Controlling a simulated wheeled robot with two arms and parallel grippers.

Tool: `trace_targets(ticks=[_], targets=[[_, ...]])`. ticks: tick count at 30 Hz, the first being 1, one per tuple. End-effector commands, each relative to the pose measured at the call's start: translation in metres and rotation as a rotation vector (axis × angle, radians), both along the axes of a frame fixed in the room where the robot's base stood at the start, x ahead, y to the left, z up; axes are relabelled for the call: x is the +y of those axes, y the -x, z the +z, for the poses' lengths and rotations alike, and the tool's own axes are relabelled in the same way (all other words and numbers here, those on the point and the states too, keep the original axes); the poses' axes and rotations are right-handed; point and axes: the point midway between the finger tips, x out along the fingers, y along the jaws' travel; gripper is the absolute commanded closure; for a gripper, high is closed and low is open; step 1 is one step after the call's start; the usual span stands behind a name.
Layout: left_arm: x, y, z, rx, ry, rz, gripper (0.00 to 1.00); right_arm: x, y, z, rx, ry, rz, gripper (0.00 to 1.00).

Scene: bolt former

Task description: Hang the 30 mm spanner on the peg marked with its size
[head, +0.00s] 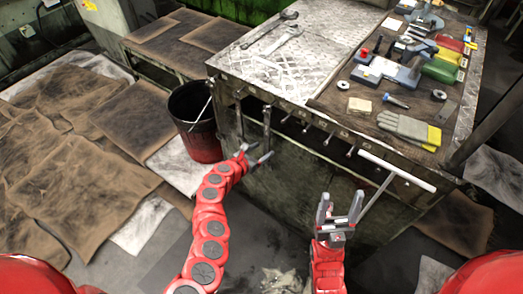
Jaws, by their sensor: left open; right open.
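Two grey spanners lie on the metal plate of the bench top: a darker one (270,29) at the back and a paler one (284,40) beside it. No size marking is readable on either. A row of pegs (305,127) runs along the bench's front edge; their labels are too small to read. Dark long tools (267,122) hang at the left end of the row. My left gripper (258,153) is open and empty, in front of the bench just below these hanging tools. My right gripper (341,207) is open and empty, lower and further right, pointing up.
A white T-handled tool (397,171) stands out at the bench front, right of the pegs. A black and red bucket (196,125) stands left of the bench. Gloves (408,128), blocks and other tools crowd the bench's right half. Brown mats (95,165) cover the left floor.

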Motion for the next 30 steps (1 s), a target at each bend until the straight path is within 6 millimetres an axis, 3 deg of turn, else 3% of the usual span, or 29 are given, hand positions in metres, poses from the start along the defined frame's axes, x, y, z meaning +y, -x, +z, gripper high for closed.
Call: trace_targets(ticks=[11,30], targets=[[0.013,0.017,0.012,-0.003,0.004,0.005,0.31,0.000,0.000,0.006,0.000,0.000,0.000,0.33],[0.061,0.084,0.043,-0.001,0.002,0.003,0.31,0.000,0.000,0.004,0.000,0.000,0.000,0.33]])
